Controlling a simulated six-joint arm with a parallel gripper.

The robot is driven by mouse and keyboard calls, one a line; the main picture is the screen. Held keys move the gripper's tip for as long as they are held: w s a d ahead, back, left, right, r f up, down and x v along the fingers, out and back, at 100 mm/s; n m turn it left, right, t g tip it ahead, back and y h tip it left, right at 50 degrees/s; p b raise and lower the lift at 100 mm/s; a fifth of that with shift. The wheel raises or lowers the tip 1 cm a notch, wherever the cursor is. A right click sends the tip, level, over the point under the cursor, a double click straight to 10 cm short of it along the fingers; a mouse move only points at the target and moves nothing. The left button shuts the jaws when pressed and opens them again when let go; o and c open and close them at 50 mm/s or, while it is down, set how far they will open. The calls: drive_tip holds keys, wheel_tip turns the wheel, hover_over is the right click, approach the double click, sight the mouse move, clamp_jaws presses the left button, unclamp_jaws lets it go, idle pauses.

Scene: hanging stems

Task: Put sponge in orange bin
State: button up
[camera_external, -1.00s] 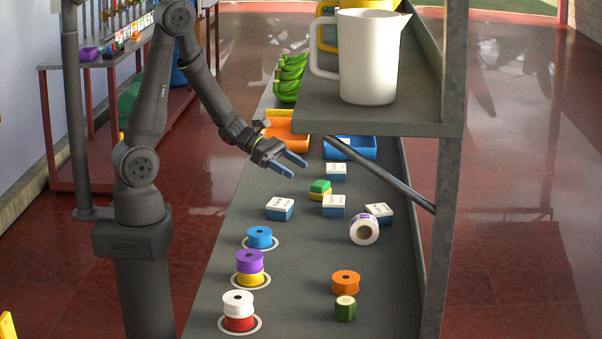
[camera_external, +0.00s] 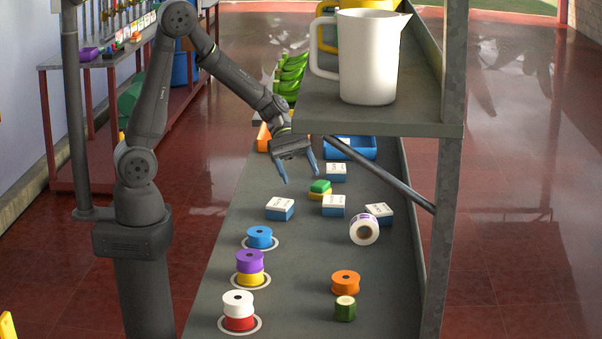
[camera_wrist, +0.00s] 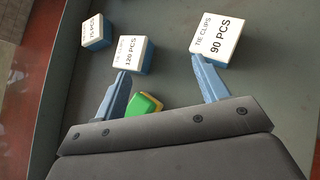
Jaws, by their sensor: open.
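The sponge (camera_external: 320,187), green on top and yellow below, lies on the grey bench among white-and-blue boxes. In the wrist view the sponge (camera_wrist: 146,103) shows between my fingers near the left one, partly hidden by the gripper body. My gripper (camera_external: 302,180) is open and empty, its blue fingers pointing down above the bench, just behind and left of the sponge in the external view. It also shows in the wrist view (camera_wrist: 162,78). The orange bin (camera_external: 264,138) stands farther back on the bench, mostly hidden behind my gripper and wrist.
Tie-clip boxes (camera_external: 334,206) stand close around the sponge. A blue bin (camera_external: 362,149) is at the back right. A shelf with a white pitcher (camera_external: 372,60) overhangs the right side, with a diagonal brace (camera_external: 385,177) below. A tape roll (camera_external: 364,229) and several spools stand nearer the front.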

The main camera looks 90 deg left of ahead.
drive_tip(key=m+g, duration=0.2)
drive_tip(key=m+g+y, duration=0.3)
drive_tip(key=m+y, duration=0.3)
drive_tip(key=y, duration=0.3)
approach(319, 182)
drive_tip(key=f, duration=0.5)
drive_tip(key=shift+s, duration=0.25)
drive_tip(key=shift+w+f, duration=0.15)
drive_tip(key=shift+f, duration=1.15)
drive_tip(key=shift+w+f, duration=0.2)
drive_tip(key=shift+f, duration=1.15)
drive_tip(key=c, duration=1.1)
drive_tip(key=shift+r, duration=0.1)
